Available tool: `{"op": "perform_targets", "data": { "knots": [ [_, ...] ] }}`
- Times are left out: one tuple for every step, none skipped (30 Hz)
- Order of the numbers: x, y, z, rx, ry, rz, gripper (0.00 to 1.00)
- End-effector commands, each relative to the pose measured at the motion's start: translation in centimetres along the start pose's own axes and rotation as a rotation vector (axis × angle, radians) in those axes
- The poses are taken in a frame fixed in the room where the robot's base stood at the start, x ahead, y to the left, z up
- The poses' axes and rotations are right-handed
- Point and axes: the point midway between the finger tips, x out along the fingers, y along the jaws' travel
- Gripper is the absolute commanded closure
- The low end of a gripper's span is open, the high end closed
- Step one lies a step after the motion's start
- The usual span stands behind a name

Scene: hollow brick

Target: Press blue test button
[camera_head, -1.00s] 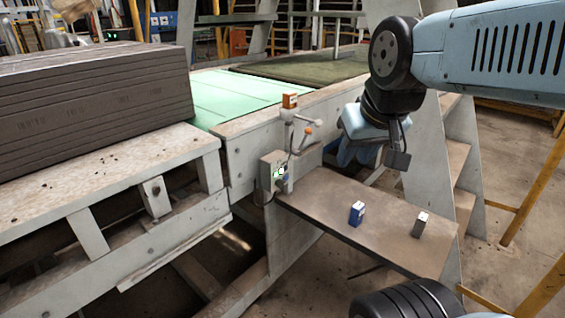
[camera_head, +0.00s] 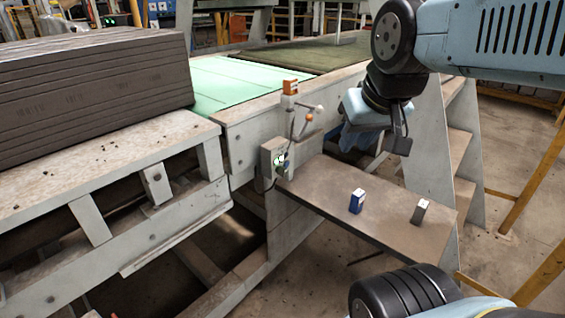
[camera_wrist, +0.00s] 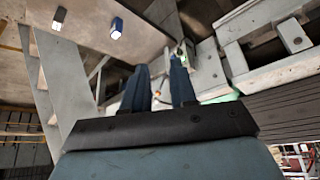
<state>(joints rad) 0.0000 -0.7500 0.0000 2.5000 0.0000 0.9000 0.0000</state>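A small grey control box (camera_head: 268,161) is mounted at the end of the conveyor frame, beside the shelf. A pale green-white button or light (camera_head: 279,160) shows on its face, with a dark, bluish spot just below it. Which spot is the blue test button is too small to tell. My gripper (camera_head: 352,137) hangs above and to the right of the box, apart from it and over the back of the shelf. In the wrist view its two blue fingers (camera_wrist: 160,64) are spread with nothing between them. The box region appears small beyond the fingertips there.
A brown shelf (camera_head: 325,178) carries a small blue-and-white block (camera_head: 357,201) and a grey block (camera_head: 420,212). A lever with orange and white knobs (camera_head: 308,118) and an orange-topped device (camera_head: 290,88) stand above the box. Stacked dark slabs (camera_head: 90,110) lie left.

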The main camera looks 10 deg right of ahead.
Motion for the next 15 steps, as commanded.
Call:
{"op": "perform_targets", "data": {
  "knots": [
    [0.0, 0.0, 0.0, 0.0, 0.0, 0.0, 0.79],
    [0.0, 0.0, 0.0, 0.0, 0.0, 0.0, 0.81],
    [0.0, 0.0, 0.0, 0.0, 0.0, 0.0, 0.85],
    [0.0, 0.0, 0.0, 0.0, 0.0, 0.0, 0.88],
    [0.0, 0.0, 0.0, 0.0, 0.0, 0.0, 0.91],
    [0.0, 0.0, 0.0, 0.0, 0.0, 0.0, 0.95],
    [0.0, 0.0, 0.0, 0.0, 0.0, 0.0, 0.98],
    [0.0, 0.0, 0.0, 0.0, 0.0, 0.0, 1.0],
    [0.0, 0.0, 0.0, 0.0, 0.0, 0.0, 1.0],
    [0.0, 0.0, 0.0, 0.0, 0.0, 0.0, 1.0],
    [0.0, 0.0, 0.0, 0.0, 0.0, 0.0, 1.0],
    [0.0, 0.0, 0.0, 0.0, 0.0, 0.0, 1.0],
    [0.0, 0.0, 0.0, 0.0, 0.0, 0.0, 1.0],
    [0.0, 0.0, 0.0, 0.0, 0.0, 0.0, 1.0],
    [0.0, 0.0, 0.0, 0.0, 0.0, 0.0, 1.0]
  ]
}}
